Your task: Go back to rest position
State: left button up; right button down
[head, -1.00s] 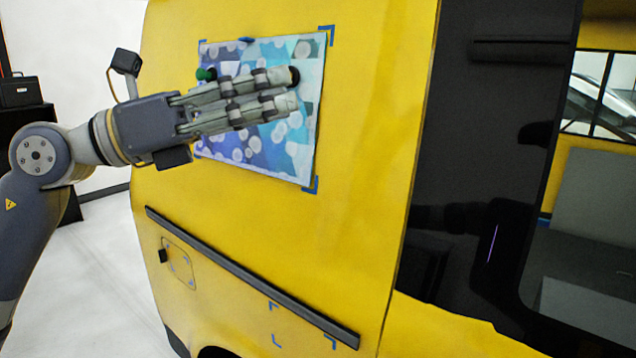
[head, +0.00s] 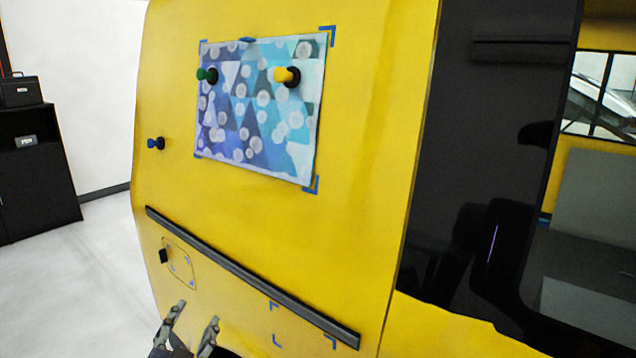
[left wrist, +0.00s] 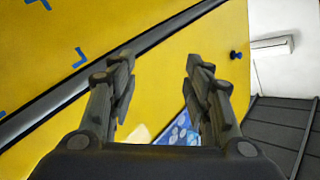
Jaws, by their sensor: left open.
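My left gripper (head: 191,330) is low at the bottom edge of the head view, in front of the lower part of the yellow van panel (head: 370,190). Its fingers are apart with nothing between them, as the left wrist view (left wrist: 160,85) also shows. The patterned blue vinyl sheet (head: 245,115) lies on the panel, well above the gripper. A green magnet (head: 205,75) and a yellow magnet (head: 284,76) sit on the sheet. My right gripper is in neither view.
A blue magnet (head: 155,143) sits on the panel left of the sheet. A black trim strip (head: 250,275) crosses the panel below the sheet. Blue corner marks (head: 318,184) frame the sheet. A black cabinet (head: 38,170) stands at the left; the floor before it is clear.

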pick_arm(q)
jog(key=s+f+n+g, duration=0.2)
jog(key=s+f+g, duration=0.5)
jog(key=s+f, duration=0.7)
jog(key=s+d+f+n+g+h, duration=0.2)
jog(key=s+f+g, duration=0.4)
jog(key=s+f, duration=0.75)
jog(key=s+f+g, duration=0.2)
jog(key=s+f, duration=0.1)
jog(key=f, duration=2.2)
jog(key=s+a+f, duration=0.2)
jog(key=s+f, duration=1.2)
jog(key=s, duration=0.2)
jog(key=shift+s+a+f+m+g+y, duration=0.2)
jog(key=shift+a+f+m+g+y, duration=0.1)
jog(key=shift+a+f+m+g, duration=0.1)
jog(key=shift+r, duration=0.1)
